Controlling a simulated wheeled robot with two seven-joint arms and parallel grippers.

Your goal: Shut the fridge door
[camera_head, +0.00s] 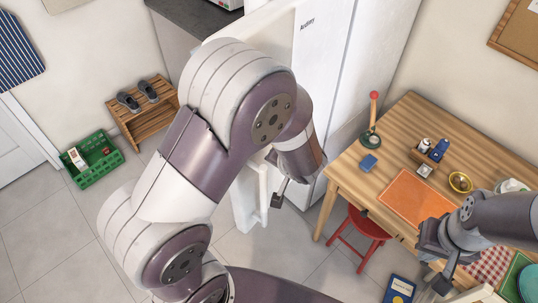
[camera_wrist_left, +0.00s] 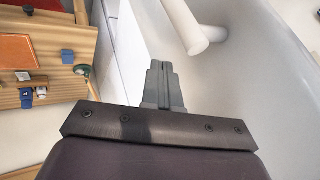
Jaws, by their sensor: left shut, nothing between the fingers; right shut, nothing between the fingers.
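The white fridge (camera_head: 345,75) stands at the top centre of the head view. Its door (camera_head: 247,205) appears to stand open, with my left arm hiding much of it. My left gripper (camera_head: 278,194) is shut and empty beside the door's lower part. In the left wrist view, the shut fingers (camera_wrist_left: 162,85) are close to a smooth white panel (camera_wrist_left: 250,90), which looks like the door. A white bar (camera_wrist_left: 185,25) like a handle is just beyond the fingertips; contact cannot be told. My right gripper (camera_head: 442,280) is shut and empty at the table's front edge.
A wooden table (camera_head: 400,125) with an orange mat (camera_head: 415,199) and small items stands right of the fridge. A red stool (camera_head: 366,226) is partly under it. A green crate (camera_head: 95,172) and wooden shoe rack (camera_head: 150,125) are at left. Floor between is clear.

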